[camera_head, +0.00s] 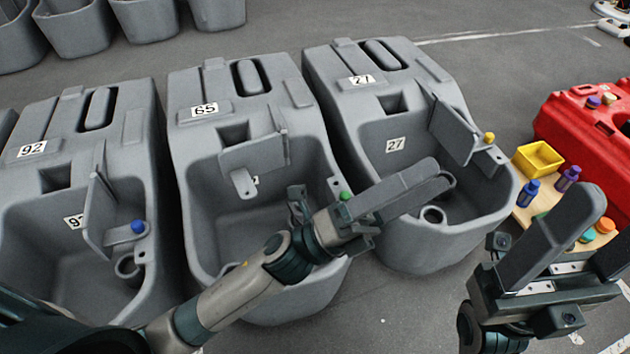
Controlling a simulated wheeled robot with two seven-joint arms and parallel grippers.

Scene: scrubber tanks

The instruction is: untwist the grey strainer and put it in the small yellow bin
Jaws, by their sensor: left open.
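My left gripper (443,180) reaches over the rim of that tank from the left. Its long grey fingers are open, and their tips appear just above the strainer in the picture; I cannot tell the height between them. The small yellow bin (540,159) stands on a light wooden board to the right of the tank. My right gripper (598,225) is at the lower right, in front of the board, with its fingers apart and nothing visible between them.
Two similar grey tanks stand to the left, one numbered 92 (60,120) and one in the middle (195,85). Purple and blue bottles (529,193) and coloured caps (605,225) are on the board. A red tank (590,130) is behind it.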

